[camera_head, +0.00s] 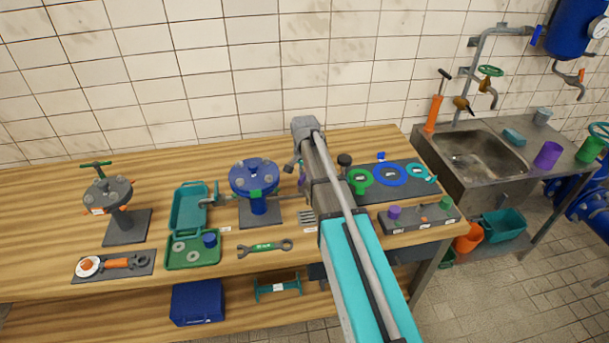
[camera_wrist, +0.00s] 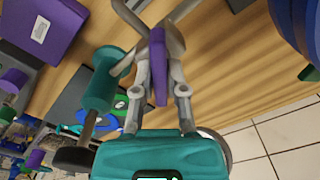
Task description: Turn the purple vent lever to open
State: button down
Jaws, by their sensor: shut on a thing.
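The purple vent lever (camera_wrist: 157,62) stands between the two grey fingers of my gripper (camera_wrist: 156,80) in the wrist view. My gripper is shut on it. In the head view only a small purple piece (camera_head: 301,174) shows beside my arm, just right of the blue flanged vessel (camera_head: 255,178). My arm covers the rest of the lever and most of my gripper there. I cannot tell the lever's exact angle or what it is mounted on.
A teal valve body (camera_wrist: 101,80) stands close to the left of my fingers in the wrist view. In the head view, the dark board with coloured rings (camera_head: 400,189) lies right of my arm. An open green toolbox (camera_head: 190,208) and a wrench (camera_head: 265,248) lie left.

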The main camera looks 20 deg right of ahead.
jog(key=shift+n, duration=0.3)
jog(key=n, duration=0.3)
jog(key=shift+n, duration=2.2)
jog(key=c, duration=0.7)
grip_release()
